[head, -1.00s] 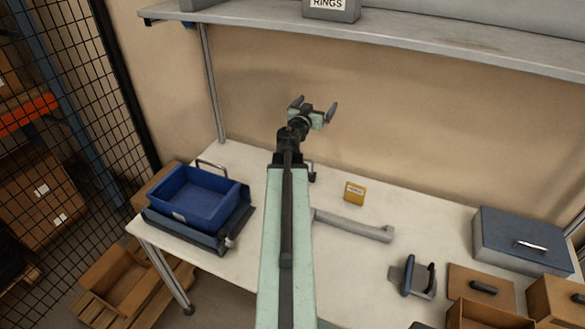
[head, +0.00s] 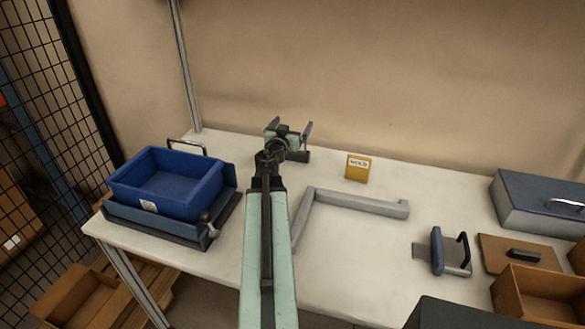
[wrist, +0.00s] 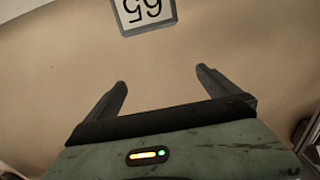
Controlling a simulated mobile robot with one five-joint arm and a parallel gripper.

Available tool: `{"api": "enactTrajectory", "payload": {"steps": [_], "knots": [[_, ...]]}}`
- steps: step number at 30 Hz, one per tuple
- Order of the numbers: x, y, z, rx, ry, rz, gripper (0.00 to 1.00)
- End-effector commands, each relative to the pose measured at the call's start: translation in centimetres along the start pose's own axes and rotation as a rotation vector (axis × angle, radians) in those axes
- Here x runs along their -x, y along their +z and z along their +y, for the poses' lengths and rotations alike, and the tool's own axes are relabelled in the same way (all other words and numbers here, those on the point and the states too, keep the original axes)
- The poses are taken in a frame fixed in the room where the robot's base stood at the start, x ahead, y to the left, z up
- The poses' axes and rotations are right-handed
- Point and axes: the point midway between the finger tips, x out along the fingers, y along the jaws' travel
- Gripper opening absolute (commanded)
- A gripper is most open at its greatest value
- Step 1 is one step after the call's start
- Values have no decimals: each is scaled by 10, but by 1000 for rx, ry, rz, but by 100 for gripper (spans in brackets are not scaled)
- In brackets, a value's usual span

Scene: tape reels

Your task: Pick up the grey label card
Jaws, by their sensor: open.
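My gripper (head: 290,127) is open and empty, raised over the back of the white table (head: 345,270). In the wrist view its two fingers (wrist: 161,80) stand wide apart against the beige wall. A grey-edged plate with a white face and black digits (wrist: 144,14) shows upside down at the top of the wrist view, beyond the fingertips and cut by the frame edge. I cannot tell whether it is the grey label card. No grey label card can be made out in the head view. A yellow labelled block (head: 357,168) stands right of the gripper.
A blue bin (head: 135,185) sits in a dark cradle at left. A grey L-shaped bar (head: 360,203) lies mid-table. A blue-and-black handled piece (head: 437,250), a grey-blue box (head: 530,208) and a brown open box (head: 545,297) are at right. The front middle is clear.

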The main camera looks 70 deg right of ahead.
Motion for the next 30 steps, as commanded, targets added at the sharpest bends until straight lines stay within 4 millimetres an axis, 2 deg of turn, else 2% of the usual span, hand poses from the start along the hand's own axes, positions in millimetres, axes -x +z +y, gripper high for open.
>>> {"api": "enactTrajectory", "payload": {"steps": [1,3,6,14,19,26,30], "knots": [[0,46,0,0,0,0,100],[0,65,-1,0,-1,0,100],[0,80,-1,0,-2,0,100],[-2,80,-2,0,-3,0,100],[-23,80,-4,0,-4,0,100],[-34,80,-4,0,-4,0,100],[-60,80,-4,0,-2,0,100]]}}
